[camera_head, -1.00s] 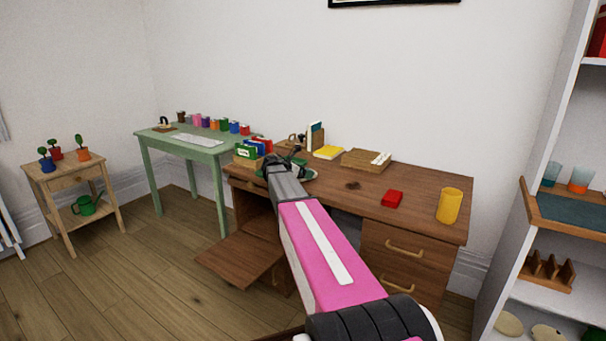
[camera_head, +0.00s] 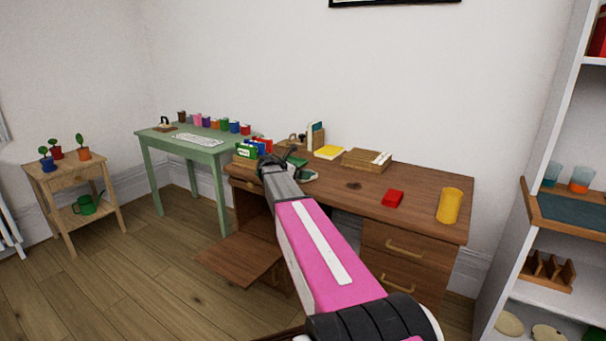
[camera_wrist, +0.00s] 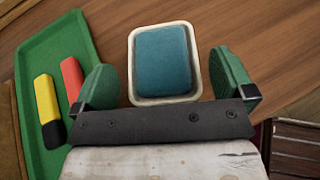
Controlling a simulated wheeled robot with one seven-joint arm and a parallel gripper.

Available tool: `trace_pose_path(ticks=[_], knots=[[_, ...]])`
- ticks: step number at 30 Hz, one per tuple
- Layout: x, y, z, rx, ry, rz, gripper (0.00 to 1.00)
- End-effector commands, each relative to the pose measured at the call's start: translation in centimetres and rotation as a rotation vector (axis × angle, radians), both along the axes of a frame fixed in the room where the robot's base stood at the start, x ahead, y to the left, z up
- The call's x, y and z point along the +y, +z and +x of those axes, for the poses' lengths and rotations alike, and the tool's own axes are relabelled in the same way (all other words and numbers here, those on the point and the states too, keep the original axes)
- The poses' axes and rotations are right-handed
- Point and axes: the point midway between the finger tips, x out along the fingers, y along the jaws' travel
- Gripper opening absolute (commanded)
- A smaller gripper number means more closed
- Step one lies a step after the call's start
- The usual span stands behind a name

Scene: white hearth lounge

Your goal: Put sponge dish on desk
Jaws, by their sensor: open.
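The sponge dish (camera_wrist: 131,75) is a cream, shallow rectangular dish holding a blue-teal sponge (camera_wrist: 163,60). In the wrist view it appears on the brown wooden surface, between the two green-padded fingers of my gripper (camera_wrist: 165,80). The fingers are open, with a visible gap on each side of the dish. The desk (camera_head: 350,195) is the brown wooden one in the head view. My gripper (camera_head: 275,162) is over its left end there, partly hidden by my own arm. The dish is hard to make out in the head view.
A green tray (camera_wrist: 70,35) with a yellow marker (camera_wrist: 46,105) and a red marker (camera_wrist: 72,78) lies left of the dish. The desk also bears a red block (camera_head: 393,199), yellow cup (camera_head: 450,206) and wooden box (camera_head: 362,160). A green table (camera_head: 215,150) stands left.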

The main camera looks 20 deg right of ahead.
Motion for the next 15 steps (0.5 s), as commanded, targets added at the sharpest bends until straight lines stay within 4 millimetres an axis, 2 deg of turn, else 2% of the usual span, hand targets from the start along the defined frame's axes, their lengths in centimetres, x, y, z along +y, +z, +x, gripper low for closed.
trace_pose_path(ticks=[1, 6, 15], knots=[[1.1, 0.5, -0.4, -0.001, 0.003, 0.000, 1.00], [4.3, 1.9, -1.2, -0.001, 0.004, 0.000, 1.00], [7.9, 3.4, -2.2, 0.000, 0.001, 0.000, 1.00]])
